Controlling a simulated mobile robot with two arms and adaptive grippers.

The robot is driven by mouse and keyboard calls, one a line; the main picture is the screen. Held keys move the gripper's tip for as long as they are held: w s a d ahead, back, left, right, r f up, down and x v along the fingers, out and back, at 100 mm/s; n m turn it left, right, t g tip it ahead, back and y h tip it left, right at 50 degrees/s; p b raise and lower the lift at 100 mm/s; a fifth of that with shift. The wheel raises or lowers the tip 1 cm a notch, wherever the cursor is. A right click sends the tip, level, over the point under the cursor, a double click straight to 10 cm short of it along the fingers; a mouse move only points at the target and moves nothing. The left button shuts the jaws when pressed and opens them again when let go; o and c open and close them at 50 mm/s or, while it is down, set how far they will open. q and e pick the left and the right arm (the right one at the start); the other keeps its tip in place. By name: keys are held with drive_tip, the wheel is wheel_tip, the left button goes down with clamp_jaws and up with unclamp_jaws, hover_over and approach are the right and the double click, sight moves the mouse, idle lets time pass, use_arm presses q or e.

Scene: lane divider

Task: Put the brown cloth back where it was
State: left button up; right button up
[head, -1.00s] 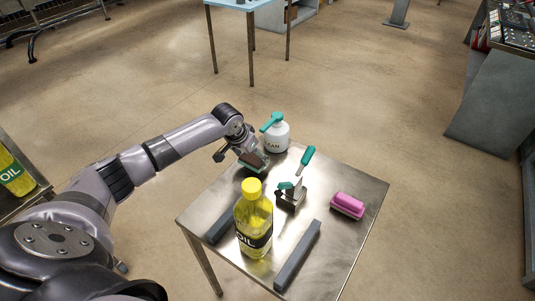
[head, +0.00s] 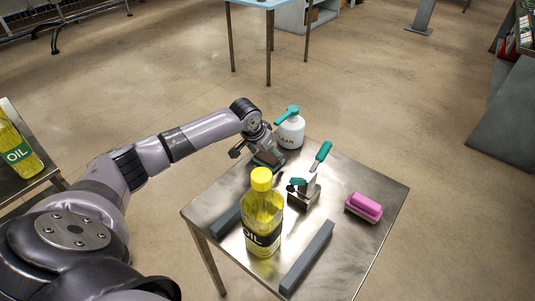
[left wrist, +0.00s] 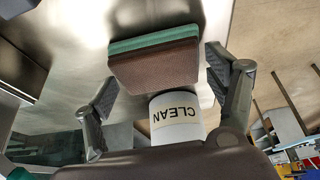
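No loose brown cloth shows; the only brown piece is a block with a brown face and a green layer, like a scouring sponge (left wrist: 153,65). It appears to lie on the metal table, green layer down, though contact is hard to tell. My left gripper (head: 262,155) is at the table's back left corner, over this block. In the left wrist view my left gripper (left wrist: 163,72) has its fingers spread on either side of the block, with no clear grip on it. The white CLEAN spray bottle (head: 290,132) stands just beyond. My right gripper is out of view.
The small metal table (head: 345,172) also carries a yellow oil bottle (head: 262,215), two grey divider bars (head: 307,258) (head: 226,220), a teal-handled tool on a small block (head: 303,195), and a pink brush (head: 364,207). Bare table lies between the tool and the brush.

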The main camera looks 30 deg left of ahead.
use_arm(q)
drive_tip(key=o, duration=0.3)
drive_tip(key=v, duration=1.2)
idle(0.5)
